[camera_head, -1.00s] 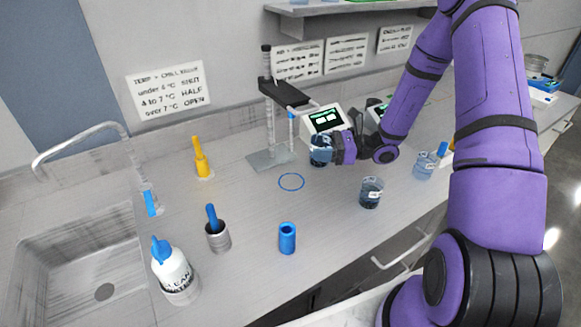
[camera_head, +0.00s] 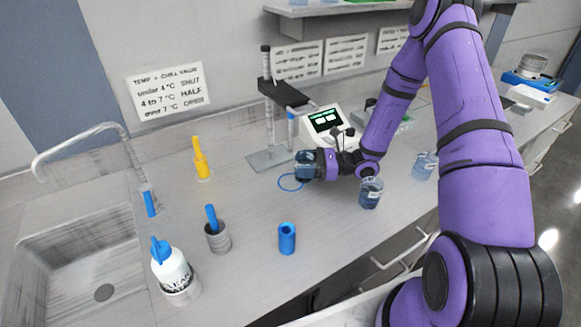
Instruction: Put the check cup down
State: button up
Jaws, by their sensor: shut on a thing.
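My gripper (camera_head: 318,165) is shut on a small clear cup with dark blue liquid, the check cup (camera_head: 304,164). The cup looks upright and is just above or at the right part of a blue ring (camera_head: 288,183) marked on the counter. I cannot tell whether its base touches the counter. My gripper's fingers hide part of the cup's right side.
A beaker of dark liquid (camera_head: 370,193) stands close to the right of my gripper. A probe stand (camera_head: 273,157) and a meter (camera_head: 325,120) are behind. A blue cylinder (camera_head: 287,239), a grey holder (camera_head: 218,238) and a wash bottle (camera_head: 172,270) stand in front, left.

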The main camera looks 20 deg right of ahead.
aim_at(295, 163)
jog(key=x, duration=0.3)
jog(key=shift+w+a, duration=0.1)
jog(key=shift+a, duration=0.25)
jog(key=shift+a+f, duration=0.15)
jog(key=shift+f, duration=0.45)
jog(key=shift+f, duration=0.15)
jog(key=o, duration=1.1)
jog(key=shift+c, duration=0.2)
jog(key=v, duration=1.2)
